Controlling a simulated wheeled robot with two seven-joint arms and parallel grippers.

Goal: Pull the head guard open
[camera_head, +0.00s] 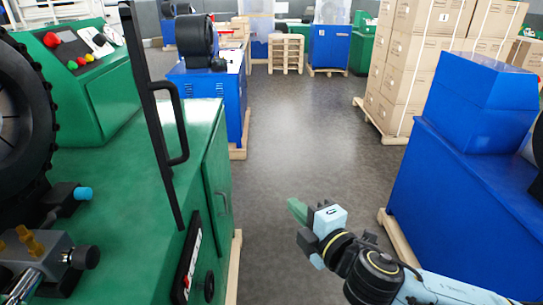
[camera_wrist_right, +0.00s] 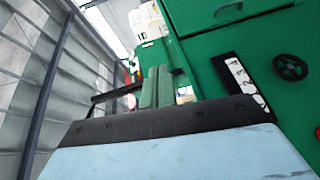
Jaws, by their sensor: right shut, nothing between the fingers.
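The head guard (camera_head: 150,110) is a tall black frame seen nearly edge-on, at the front of the green machine (camera_head: 110,165) on the left in the head view. A black pull handle (camera_head: 184,140) sticks out from its right side. My right gripper (camera_head: 297,210) is to the right of and lower than the handle, over the aisle and clear of the machine. Its green fingers are together and empty. In the right wrist view, the shut fingers (camera_wrist_right: 157,88) point towards the green machine. My left gripper is not in view.
The green cabinet has a door handle (camera_head: 222,205) and a small black handwheel (camera_head: 209,286). A blue machine (camera_head: 460,185) on a pallet stands to the right. Stacked cartons (camera_head: 420,70) stand farther back. The grey aisle floor (camera_head: 305,120) between is clear.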

